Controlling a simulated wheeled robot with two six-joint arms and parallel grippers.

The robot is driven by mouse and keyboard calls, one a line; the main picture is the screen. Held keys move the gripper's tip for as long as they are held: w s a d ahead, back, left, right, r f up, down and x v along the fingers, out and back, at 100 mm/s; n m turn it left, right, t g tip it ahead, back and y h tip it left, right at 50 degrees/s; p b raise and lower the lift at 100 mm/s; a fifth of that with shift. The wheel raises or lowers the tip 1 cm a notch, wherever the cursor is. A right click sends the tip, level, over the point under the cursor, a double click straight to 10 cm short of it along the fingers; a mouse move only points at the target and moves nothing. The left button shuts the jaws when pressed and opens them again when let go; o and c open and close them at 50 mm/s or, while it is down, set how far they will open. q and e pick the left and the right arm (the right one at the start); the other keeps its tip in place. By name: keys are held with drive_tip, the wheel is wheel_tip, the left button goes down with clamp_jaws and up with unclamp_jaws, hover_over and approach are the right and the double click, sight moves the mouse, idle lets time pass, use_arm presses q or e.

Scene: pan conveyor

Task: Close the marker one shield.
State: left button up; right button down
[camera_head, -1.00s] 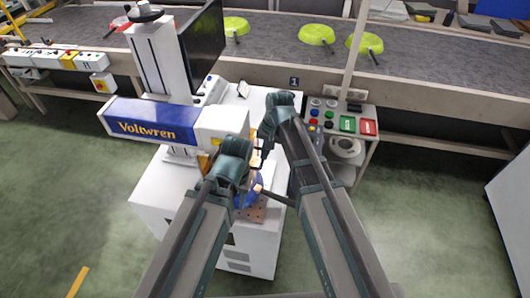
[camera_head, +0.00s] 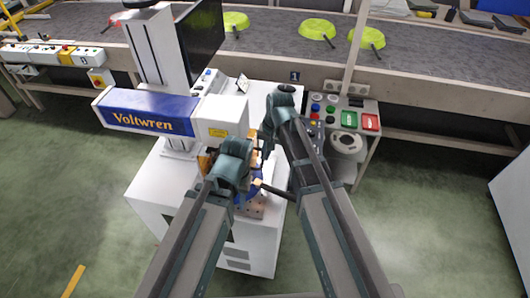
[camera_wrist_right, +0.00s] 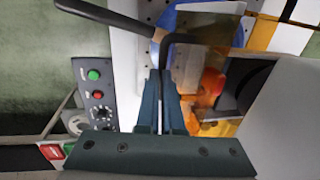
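Marker one is the white machine with a blue "Voltwren" head (camera_head: 150,113). Its amber see-through shield (camera_wrist_right: 222,75) shows in the right wrist view, with a bent black handle (camera_wrist_right: 185,38). My right gripper (camera_wrist_right: 161,80) looks shut on that handle, its two fingers close together at the handle's end. In the head view, my right gripper (camera_head: 266,145) is just right of the marker head. A blue pan (camera_wrist_right: 190,20) lies at the marker, its dark handle (camera_head: 278,192) pointing right. My left gripper (camera_head: 236,160) is over the pan area; its fingertips are hidden.
A button panel (camera_head: 345,118) with green and red buttons stands right of the marker. The conveyor (camera_head: 280,40) behind carries green pans (camera_head: 317,29). A monitor (camera_head: 202,40) stands behind the marker head.

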wheel_tip(320, 180, up, 14)
drive_tip(key=d+p, duration=0.2)
drive_tip(key=p, duration=1.1)
drive_tip(key=shift+s+d+f, duration=0.15)
drive_tip(key=shift+s+d, duration=0.05)
drive_tip(key=shift+s, duration=0.05)
drive_tip(key=s+f+n+h+b, duration=0.1)
drive_tip(key=s+f+n+b, duration=0.2)
drive_tip(key=s, duration=0.5)
drive_tip(key=s+f+n+h+b, duration=0.2)
drive_tip(key=s+f+b, duration=0.4)
drive_tip(key=s, duration=0.3)
drive_tip(key=shift+s+a+f+n+g, duration=0.15)
drive_tip(key=shift+a+f+n+g, duration=0.2)
drive_tip(key=shift+n, duration=0.55)
drive_tip(key=shift+d, duration=0.1)
